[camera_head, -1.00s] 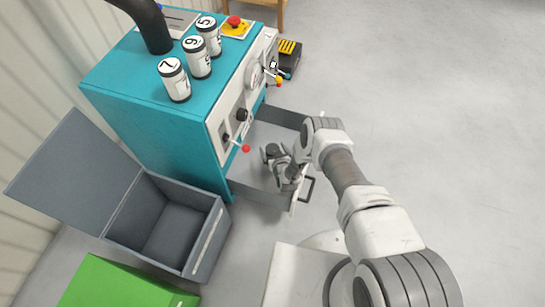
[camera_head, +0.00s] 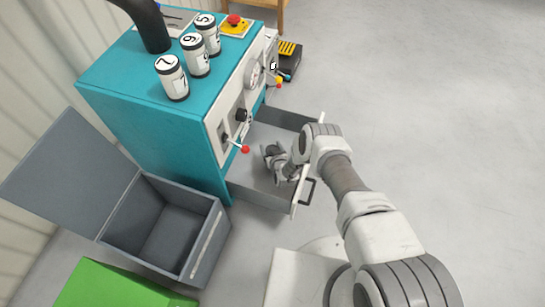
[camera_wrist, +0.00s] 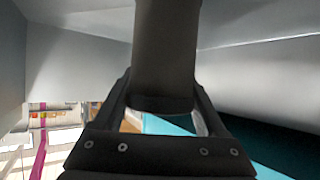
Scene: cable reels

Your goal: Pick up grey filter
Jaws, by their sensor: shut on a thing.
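The grey filter (camera_wrist: 166,50) shows in the wrist view as a dark grey cylinder between the fingers of my gripper (camera_wrist: 165,100). The fingers are shut on it, and its far end runs out of the top of the picture. In the head view my gripper (camera_head: 272,155) is inside the open drawer (camera_head: 258,193) of the teal machine (camera_head: 160,135). There the filter cannot be told apart from the dark gripper parts.
Three white numbered canisters (camera_head: 172,78) stand on the machine. A grey open-lidded box (camera_head: 160,230) and a green box (camera_head: 115,285) stand at the left. Floor at the right is clear.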

